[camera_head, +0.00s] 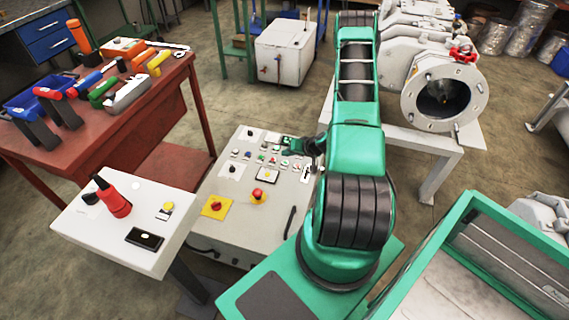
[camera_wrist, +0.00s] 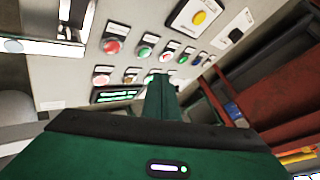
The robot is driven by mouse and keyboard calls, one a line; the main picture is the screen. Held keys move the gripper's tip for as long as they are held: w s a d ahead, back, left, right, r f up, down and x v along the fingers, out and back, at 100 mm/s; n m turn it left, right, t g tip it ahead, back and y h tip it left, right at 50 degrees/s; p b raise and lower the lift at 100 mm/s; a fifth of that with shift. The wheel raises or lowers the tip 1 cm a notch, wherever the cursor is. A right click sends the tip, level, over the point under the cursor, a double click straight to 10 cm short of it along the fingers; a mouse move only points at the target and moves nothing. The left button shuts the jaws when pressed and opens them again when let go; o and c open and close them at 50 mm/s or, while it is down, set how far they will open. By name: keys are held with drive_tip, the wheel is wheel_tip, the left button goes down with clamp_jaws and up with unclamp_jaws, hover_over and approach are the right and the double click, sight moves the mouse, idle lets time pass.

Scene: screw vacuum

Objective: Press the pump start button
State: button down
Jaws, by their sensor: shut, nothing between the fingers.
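The grey control panel (camera_head: 225,178) stands at the centre of the head view, with rows of small buttons near its far edge. My gripper (camera_head: 290,145) is over the far right part of these rows, its fingers shut and empty. In the wrist view the shut fingertips (camera_wrist: 160,80) overlap the lower button row and hide part of it. A red button (camera_wrist: 112,46) and a green button (camera_wrist: 146,51) sit in the row above. I cannot read the labels, so which button is pump start is unclear, as is contact.
A red emergency knob (camera_head: 258,194) and a red rotary switch (camera_head: 216,206) are on the panel's nearer part. A white pedestal box (camera_head: 150,240) stands left of it. A red tool table (camera_head: 150,105) is at left. A grey flanged chamber (camera_head: 410,95) is at right.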

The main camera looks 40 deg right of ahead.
drive_tip(key=shift+r, duration=1.2)
drive_tip(key=shift+r, duration=0.1)
drive_tip(key=s+a+r+n+g, duration=0.2)
drive_tip(key=s+a+r+g, duration=0.15)
drive_tip(key=r, duration=0.85)
drive_tip(key=s+a+r+n+g, duration=0.25)
drive_tip(key=a+r, duration=0.25)
drive_tip(key=r, duration=0.7)
drive_tip(key=s+a+r+m+g, duration=0.1)
drive_tip(key=s+a+r, duration=0.4)
drive_tip(key=s+r, duration=0.3)
drive_tip(key=s+a+r+m+g, duration=0.2)
drive_tip(key=s+a+r, duration=0.2)
drive_tip(key=s+r, duration=0.5)
drive_tip(key=s, duration=0.7)
drive_tip(key=shift+s+a+r+h, duration=0.2)
drive_tip(key=shift+s+a+h, duration=0.2)
